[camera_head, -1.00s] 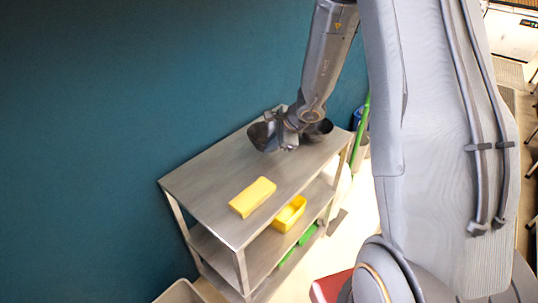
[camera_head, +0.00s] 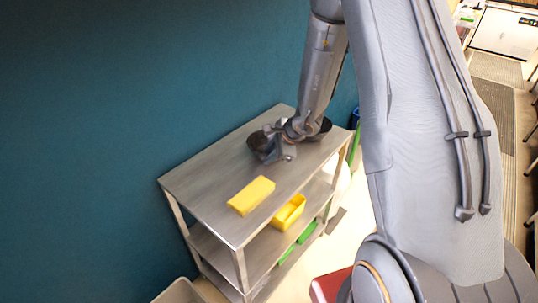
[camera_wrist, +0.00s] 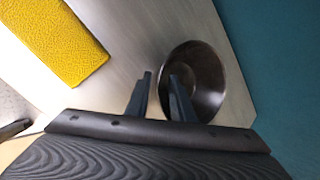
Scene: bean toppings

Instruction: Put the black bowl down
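The black bowl (camera_head: 259,145) is near the wall-side edge of the steel cart's top shelf (camera_head: 215,180). In the wrist view the bowl (camera_wrist: 207,75) looks upright and seems to rest on the shelf. My gripper (camera_head: 284,152) is low over the shelf at the bowl's side. In the wrist view its fingers (camera_wrist: 160,75) stand apart with a visible gap. The bowl's near rim lies between them, and one finger overlaps the bowl's inside. I see no clamping on the rim. Part of the bowl is hidden behind that finger and the gripper body.
A yellow block (camera_head: 251,195) lies on the top shelf, also in the wrist view (camera_wrist: 55,35). A second dark, rounded thing (camera_head: 325,127) shows behind my wrist, partly hidden. A yellow bin (camera_head: 289,213) sits on the shelf below. The teal wall (camera_head: 120,90) borders the cart.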

